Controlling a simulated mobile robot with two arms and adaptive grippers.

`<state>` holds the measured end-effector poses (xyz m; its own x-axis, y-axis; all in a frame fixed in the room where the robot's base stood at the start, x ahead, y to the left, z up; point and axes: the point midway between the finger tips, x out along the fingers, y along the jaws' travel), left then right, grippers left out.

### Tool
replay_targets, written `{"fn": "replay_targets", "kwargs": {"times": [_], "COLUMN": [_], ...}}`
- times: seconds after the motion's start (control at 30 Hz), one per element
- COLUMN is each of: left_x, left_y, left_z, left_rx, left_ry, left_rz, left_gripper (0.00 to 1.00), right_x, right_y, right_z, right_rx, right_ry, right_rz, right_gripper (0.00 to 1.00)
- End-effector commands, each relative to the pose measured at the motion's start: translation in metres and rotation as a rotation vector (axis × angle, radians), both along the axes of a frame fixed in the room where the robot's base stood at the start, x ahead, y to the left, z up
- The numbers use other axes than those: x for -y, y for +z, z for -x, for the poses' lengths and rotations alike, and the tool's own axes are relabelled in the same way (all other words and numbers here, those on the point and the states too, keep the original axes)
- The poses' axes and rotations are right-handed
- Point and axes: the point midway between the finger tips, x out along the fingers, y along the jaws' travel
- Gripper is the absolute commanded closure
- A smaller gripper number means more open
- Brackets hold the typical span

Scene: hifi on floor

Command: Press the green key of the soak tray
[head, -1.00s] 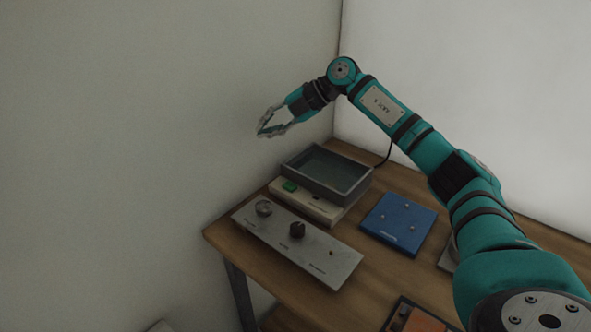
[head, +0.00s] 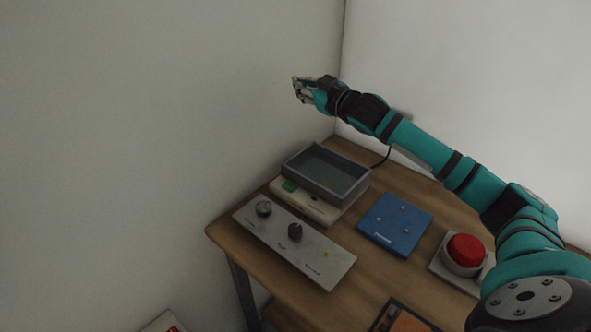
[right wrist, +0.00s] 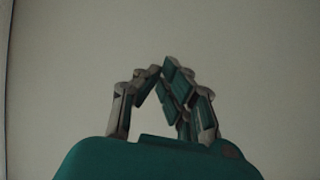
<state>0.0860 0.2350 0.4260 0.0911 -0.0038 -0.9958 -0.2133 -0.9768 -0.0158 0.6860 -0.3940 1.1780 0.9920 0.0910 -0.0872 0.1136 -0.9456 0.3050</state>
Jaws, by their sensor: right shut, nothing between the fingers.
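The soak tray (head: 328,177) is a grey open box on a cream base at the back left of the wooden table, by the wall. Its green key (head: 289,186) sits on the left front of the base and is unobstructed in the head view. My right gripper (head: 297,88) is up in the air above and behind the tray, near the wall corner, clear of the key. It is shut and empty. In the right wrist view its fingers (right wrist: 162,78) meet at the tips against a plain wall. My left gripper is not in view.
A grey panel with two knobs (head: 293,242) lies in front of the tray. A blue plate (head: 395,224) and a big red button (head: 465,250) are to the right. An orange-topped item (head: 405,318) is at the front edge. A dark cable runs behind the tray.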

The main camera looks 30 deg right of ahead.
Motion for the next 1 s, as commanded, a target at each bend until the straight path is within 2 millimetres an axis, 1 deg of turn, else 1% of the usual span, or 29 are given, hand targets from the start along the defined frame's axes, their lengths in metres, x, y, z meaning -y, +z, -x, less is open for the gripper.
{"fn": "replay_targets", "kwargs": {"times": [0.03,0.1,0.2,0.3,0.4,0.5,0.6,0.87,1.0], "left_x": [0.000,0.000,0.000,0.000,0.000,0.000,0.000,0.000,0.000], "left_y": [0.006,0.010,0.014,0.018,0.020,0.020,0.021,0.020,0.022], "left_z": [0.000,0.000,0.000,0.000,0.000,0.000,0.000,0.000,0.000], "left_rx": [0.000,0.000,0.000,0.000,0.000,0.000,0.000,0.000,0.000], "left_ry": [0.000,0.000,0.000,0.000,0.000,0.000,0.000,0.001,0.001], "left_rz": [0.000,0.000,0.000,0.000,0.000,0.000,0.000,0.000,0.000], "left_gripper": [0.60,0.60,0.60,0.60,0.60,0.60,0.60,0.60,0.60], "right_x": [-0.003,-0.008,-0.019,-0.032,-0.043,-0.049,-0.051,-0.051,-0.052], "right_y": [-0.017,-0.043,-0.076,-0.100,-0.115,-0.123,-0.126,-0.126,-0.130], "right_z": [0.009,0.023,0.047,0.071,0.090,0.102,0.107,0.107,0.103], "right_rx": [-0.096,-0.232,-0.410,-0.557,-0.659,-0.717,-0.740,-0.740,-0.740], "right_ry": [-0.008,-0.010,0.008,0.040,0.071,0.091,0.100,0.100,0.098], "right_rz": [-0.031,-0.066,-0.100,-0.119,-0.128,-0.133,-0.132,-0.134,-0.136], "right_gripper": [1.00,1.00,1.00,1.00,1.00,1.00,1.00,1.00,1.00]}}
